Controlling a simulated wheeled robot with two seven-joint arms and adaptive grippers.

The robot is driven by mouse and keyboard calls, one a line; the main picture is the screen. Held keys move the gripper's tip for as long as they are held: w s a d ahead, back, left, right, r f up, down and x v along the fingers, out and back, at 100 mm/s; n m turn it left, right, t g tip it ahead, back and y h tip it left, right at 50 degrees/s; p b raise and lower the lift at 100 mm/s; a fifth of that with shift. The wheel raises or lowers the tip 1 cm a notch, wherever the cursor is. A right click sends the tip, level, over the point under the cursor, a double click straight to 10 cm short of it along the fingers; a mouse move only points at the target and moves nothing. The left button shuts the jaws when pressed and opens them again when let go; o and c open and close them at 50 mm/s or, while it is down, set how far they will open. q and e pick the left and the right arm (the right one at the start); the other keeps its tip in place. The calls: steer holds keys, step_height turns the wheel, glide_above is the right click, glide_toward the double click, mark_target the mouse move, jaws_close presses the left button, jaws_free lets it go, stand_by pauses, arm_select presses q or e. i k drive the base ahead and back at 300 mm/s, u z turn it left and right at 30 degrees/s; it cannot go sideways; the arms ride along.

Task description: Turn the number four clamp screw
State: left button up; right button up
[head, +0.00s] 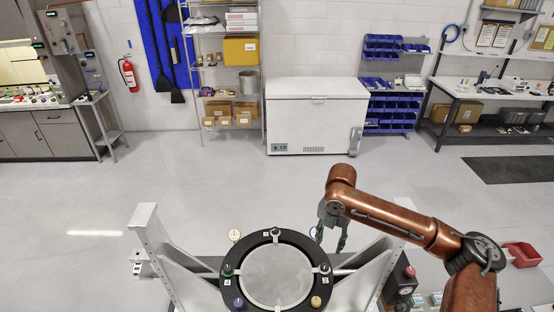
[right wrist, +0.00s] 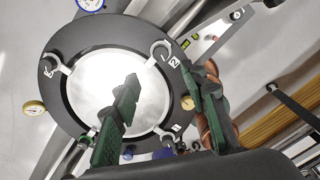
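The mirror fixture is a black ring (head: 293,238) around a round pale mirror (head: 275,275), with numbered clamps around it. The left clamp (head: 227,270) in the head view has a greenish screw head; its small label seems to read 4. In the right wrist view that side of the ring (right wrist: 72,105) is partly hidden behind a green finger. My right gripper (head: 331,238) is above the ring's upper right side in the head view. Its two green fingers (right wrist: 165,115) stand apart with nothing between them, and I see no contact with a clamp. My left gripper is out of view.
Grey slanted supports (head: 155,245) flank the ring. A yellow dial gauge (head: 234,235) and a blue-rimmed one (right wrist: 90,4) stand by its edge. Blue (head: 239,303) and yellow (head: 316,301) knobs sit on the ring. A red bin (head: 522,256) lies at right.

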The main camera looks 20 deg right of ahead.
mark_target(227, 271)
steer(key=k, duration=1.5)
